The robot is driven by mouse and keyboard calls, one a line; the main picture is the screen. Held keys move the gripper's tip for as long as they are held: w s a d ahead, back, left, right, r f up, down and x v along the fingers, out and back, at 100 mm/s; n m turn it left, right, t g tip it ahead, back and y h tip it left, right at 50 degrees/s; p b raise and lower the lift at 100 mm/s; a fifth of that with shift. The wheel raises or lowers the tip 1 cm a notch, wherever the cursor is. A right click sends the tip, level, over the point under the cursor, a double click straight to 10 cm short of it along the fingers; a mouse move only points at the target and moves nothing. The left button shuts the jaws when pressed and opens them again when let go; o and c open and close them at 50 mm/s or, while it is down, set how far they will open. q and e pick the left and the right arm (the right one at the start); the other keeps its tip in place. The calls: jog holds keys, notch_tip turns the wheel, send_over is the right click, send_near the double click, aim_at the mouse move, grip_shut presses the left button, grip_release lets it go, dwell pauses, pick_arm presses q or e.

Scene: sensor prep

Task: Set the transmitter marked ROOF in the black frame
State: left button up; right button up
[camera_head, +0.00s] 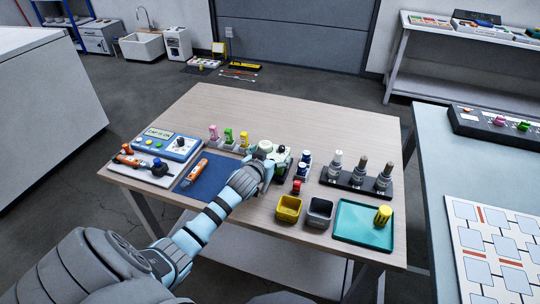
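My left gripper (268,158) is over the middle of the wooden table, at a pale device with green parts (282,168). My own wrist hides much of this spot, so I cannot tell whether the fingers are open or shut on something. A black frame (342,181) to the right holds several upright bottle-like pieces with pale, olive and grey tops. Small upright pieces stand at the back: pink (213,133), green (228,136) and yellow (244,140). Blue-and-white pieces (304,162) stand left of the black frame. No ROOF marking is readable. My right gripper is not in view.
A yellow bin (288,209), a dark grey bin (319,212) and a teal tray (350,232) with a yellow cylinder (382,215) line the front. A blue mat (197,188) with an orange tool and a blue device (168,145) lie left. The table's back right is clear.

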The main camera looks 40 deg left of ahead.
pick_arm(q)
jog(key=shift+r+p, duration=0.15)
jog(key=shift+p, duration=0.15)
dwell(0.4)
jog(key=shift+f, duration=0.2)
jog(key=shift+f+b, duration=0.3)
jog(key=shift+f, duration=0.1)
dwell(0.6)
jog(key=shift+f+b, duration=0.3)
jog(key=shift+f, duration=0.25)
jog(key=o, duration=1.3)
jog(key=shift+r, duration=0.1)
